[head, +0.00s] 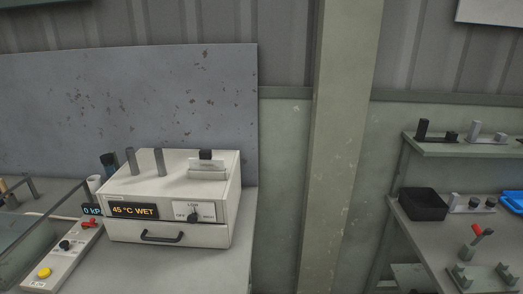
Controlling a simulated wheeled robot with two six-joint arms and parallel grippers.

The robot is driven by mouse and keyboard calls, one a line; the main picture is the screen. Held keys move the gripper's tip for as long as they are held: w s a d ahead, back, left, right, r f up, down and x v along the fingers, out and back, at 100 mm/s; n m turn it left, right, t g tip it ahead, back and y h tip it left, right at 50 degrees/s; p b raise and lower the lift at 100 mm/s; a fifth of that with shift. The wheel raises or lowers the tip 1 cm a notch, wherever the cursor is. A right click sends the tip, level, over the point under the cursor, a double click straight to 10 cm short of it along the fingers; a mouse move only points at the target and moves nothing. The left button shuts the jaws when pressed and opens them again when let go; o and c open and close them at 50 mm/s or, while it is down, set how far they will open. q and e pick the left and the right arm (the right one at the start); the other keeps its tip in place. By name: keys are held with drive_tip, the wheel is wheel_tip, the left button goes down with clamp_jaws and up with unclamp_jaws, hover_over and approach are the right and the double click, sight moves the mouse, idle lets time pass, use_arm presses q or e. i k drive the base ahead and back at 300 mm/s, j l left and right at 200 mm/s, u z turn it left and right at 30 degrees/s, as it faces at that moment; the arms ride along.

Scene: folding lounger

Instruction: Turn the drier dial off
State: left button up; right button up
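The drier is a cream box (220,190) on the bench at the lower left of the head view. Its front has a dark display (134,211) reading "45 °C WET" in orange. To the right of the display is a small black dial (194,216) on a white label plate. OFF is printed at the dial's left, what looks like LOW above it, and a word that looks like HIGH at its right. The dial is too small to tell where it points. Neither of my grippers is in view.
A drawer with a black handle (162,237) is below the dial. A control box (62,262) with a yellow button and a red lever stands left of the drier. A pillar (340,150) is in the middle. Shelves (470,149) with a black bin (423,204) are at right.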

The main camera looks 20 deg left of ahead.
sight(192, 218)
drive_tip(key=u, duration=1.45)
